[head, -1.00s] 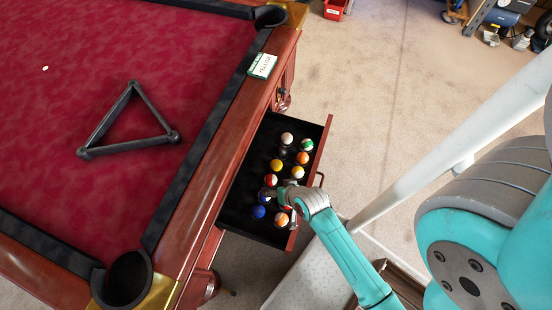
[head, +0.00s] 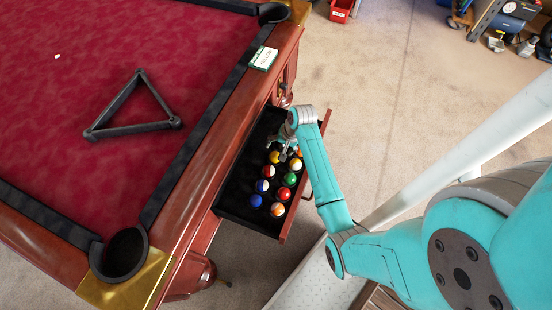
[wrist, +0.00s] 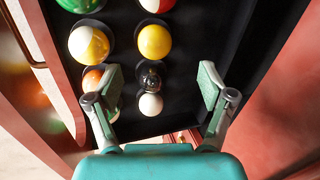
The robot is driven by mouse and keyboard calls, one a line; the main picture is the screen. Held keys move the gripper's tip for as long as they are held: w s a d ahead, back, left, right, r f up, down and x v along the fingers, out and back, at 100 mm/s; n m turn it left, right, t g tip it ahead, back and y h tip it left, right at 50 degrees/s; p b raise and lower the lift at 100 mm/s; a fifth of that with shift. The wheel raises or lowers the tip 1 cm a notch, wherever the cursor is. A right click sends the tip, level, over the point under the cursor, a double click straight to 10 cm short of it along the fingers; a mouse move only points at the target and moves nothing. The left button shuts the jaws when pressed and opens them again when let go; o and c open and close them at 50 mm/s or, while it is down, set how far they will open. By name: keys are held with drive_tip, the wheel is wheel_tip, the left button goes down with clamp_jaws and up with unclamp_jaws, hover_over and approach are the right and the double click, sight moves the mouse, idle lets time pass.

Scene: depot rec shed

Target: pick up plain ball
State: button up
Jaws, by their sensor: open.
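A plain white ball (wrist: 150,105) sits in the dark drawer, in the wrist view between my finger links. A dark glossy ball (wrist: 150,78) touches or nearly touches it, between my fingertips. My gripper (wrist: 161,76) is open and empty, with one finger on each side of this row. In the head view my gripper (head: 284,149) is over the far part of the open drawer (head: 236,196). My arm hides the white and dark balls there. A plain yellow ball (wrist: 155,42) also shows in the head view (head: 274,157).
Several other balls lie in two rows, among them a yellow-striped ball (wrist: 88,45), an orange ball (wrist: 92,80) and a blue ball (head: 256,200). The pool table (head: 190,90) with a black triangle (head: 133,129) stands left.

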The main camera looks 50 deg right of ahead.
sight(277, 155)
drive_tip(key=x, duration=0.2)
drive_tip(key=shift+w+f, duration=0.1)
drive_tip(key=shift+f, duration=0.3)
drive_tip(key=shift+s+d+x, duration=0.1)
drive_tip(key=shift+d+x, duration=0.1)
drive_tip(key=shift+x, duration=1.15)
drive_tip(key=shift+s+d+x, duration=0.1)
drive_tip(key=shift+d+x, duration=0.05)
drive_tip(key=shift+x, duration=1.2)
drive_tip(key=shift+f, duration=0.1)
drive_tip(key=c, duration=1.3)
